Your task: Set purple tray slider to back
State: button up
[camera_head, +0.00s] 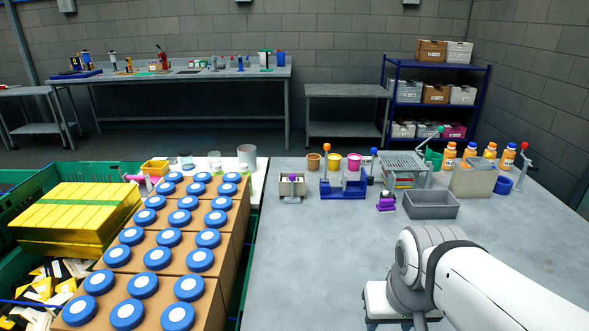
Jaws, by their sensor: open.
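A small grey tray fixture (292,190) stands near the back left of the grey table, with a purple knob (292,177) on it. A separate stepped purple block (386,203) stands near the table's middle back, with a small dark-and-light knob above it. I cannot tell for certain which of these is the purple tray slider, nor how its slider is set. My gripper (402,322) is at the bottom edge, in front of and well apart from both, at the end of my white arm. It is open; its fingertips are mostly cut off.
A grey open bin (431,205) stands right of the purple block. A blue fixture (343,188), colored cups, a grey rack (403,163) and orange bottles (490,150) line the back. Boxes with blue lids (157,257) fill the left. The table's front middle is clear.

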aim_at(292, 200)
jog(key=u, duration=0.15)
jog(key=k, duration=0.5)
jog(key=z, duration=1.85)
jog(key=k, duration=0.85)
jog(key=u, duration=1.65)
jog(key=i, duration=1)
jog(key=u, duration=0.05)
